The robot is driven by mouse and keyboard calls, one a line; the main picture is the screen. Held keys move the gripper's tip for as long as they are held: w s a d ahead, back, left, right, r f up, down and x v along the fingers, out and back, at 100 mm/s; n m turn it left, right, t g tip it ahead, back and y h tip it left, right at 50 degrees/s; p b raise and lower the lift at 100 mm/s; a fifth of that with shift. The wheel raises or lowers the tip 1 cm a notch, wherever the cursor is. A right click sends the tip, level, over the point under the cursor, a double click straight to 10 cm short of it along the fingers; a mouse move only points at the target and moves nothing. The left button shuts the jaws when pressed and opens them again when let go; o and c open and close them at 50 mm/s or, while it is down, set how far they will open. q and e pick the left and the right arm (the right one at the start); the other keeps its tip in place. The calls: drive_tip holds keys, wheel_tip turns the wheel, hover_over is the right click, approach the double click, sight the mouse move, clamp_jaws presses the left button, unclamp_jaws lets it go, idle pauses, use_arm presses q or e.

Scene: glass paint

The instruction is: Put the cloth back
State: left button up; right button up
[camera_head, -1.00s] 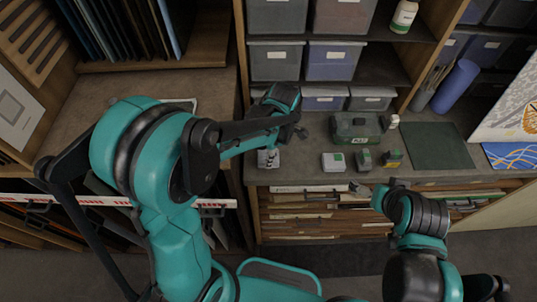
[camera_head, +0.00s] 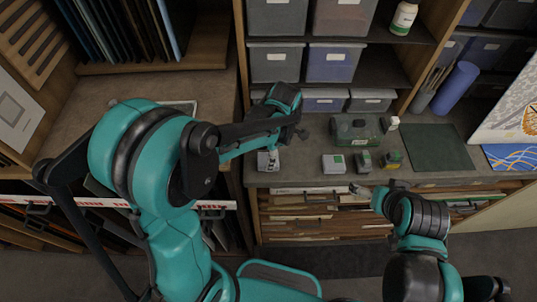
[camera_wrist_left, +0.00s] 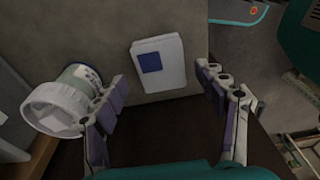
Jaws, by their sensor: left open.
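No cloth can be made out for certain. In the left wrist view, a flat white piece with a blue square (camera_wrist_left: 160,62) lies on the grey surface, just beyond the gap between my left fingertips. My left gripper (camera_wrist_left: 163,92) is open and empty, with one finger on each side. A jar with a white lid (camera_wrist_left: 58,107) is close beside its left-hand finger. In the head view, my left gripper (camera_head: 297,132) is over the left end of the grey worktop, largely hidden by its arm. My right gripper (camera_head: 372,189) is low at the worktop's front edge; its fingers are unclear.
A green case (camera_head: 355,127) stands on the worktop (camera_head: 300,178), with several small boxes, including a white and green one (camera_head: 333,163), in front. A dark green mat (camera_head: 436,148) lies to the right. Shelves with grey bins (camera_head: 275,62) rise behind. Flat drawers are below.

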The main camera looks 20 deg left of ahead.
use_arm(q)
wheel_tip(320, 180, up, 11)
drive_tip(key=d+p, duration=0.1)
drive_tip(key=p, duration=0.1)
drive_tip(key=shift+w+d, duration=0.15)
drive_tip(key=shift+d, duration=0.15)
drive_tip(key=shift+f, duration=0.2)
